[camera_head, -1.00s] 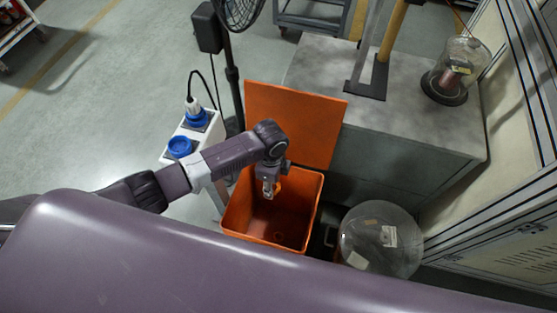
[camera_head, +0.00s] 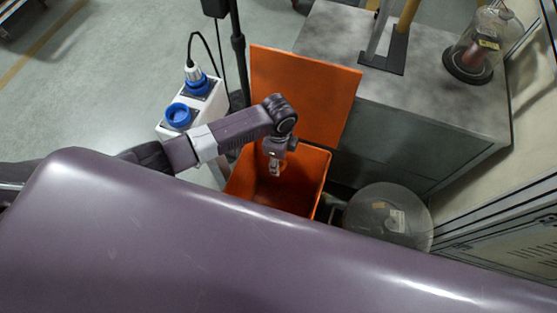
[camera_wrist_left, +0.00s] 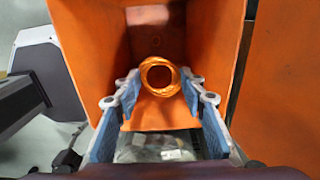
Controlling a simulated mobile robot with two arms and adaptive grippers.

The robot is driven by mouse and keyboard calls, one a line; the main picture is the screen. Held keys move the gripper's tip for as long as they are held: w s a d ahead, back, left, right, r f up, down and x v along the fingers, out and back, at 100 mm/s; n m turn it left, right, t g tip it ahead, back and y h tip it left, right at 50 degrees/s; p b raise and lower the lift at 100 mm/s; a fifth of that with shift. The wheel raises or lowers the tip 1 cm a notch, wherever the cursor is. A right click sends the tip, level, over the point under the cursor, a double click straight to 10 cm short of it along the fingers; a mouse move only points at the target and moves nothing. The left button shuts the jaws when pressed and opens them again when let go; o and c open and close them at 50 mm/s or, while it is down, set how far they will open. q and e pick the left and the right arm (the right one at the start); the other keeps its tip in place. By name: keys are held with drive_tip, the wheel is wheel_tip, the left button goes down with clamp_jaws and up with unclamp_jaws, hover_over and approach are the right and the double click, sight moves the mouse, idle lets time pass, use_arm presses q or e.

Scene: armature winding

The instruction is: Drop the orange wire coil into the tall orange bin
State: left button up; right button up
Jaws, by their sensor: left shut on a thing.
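The tall orange bin (camera_head: 312,168) stands open in the middle of the head view, its lid (camera_head: 300,90) raised at the back. Its inner walls (camera_wrist_left: 92,50) fill much of the left wrist view. My left gripper (camera_head: 275,169) points down over the bin's mouth. In the left wrist view it (camera_wrist_left: 160,78) is shut on the orange wire coil (camera_wrist_left: 160,92), a ring held between the fingertips against the bin's interior. In the head view the coil is hard to tell from the orange behind it. My right gripper is not in view.
A white box with blue sockets (camera_head: 180,116) stands left of the bin beside a dark pole (camera_head: 238,60). A grey cabinet (camera_head: 425,95) with a glass dome (camera_head: 478,50) is at the back right. A clear round drum (camera_head: 385,222) stands right of the bin.

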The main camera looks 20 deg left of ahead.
use_arm(q)
drive_tip(key=shift+f, duration=0.1)
drive_tip(key=o, duration=1)
drive_tip(key=shift+c, duration=0.2)
wheel_tip(320, 180, up, 12)
drive_tip(key=shift+f, duration=0.1)
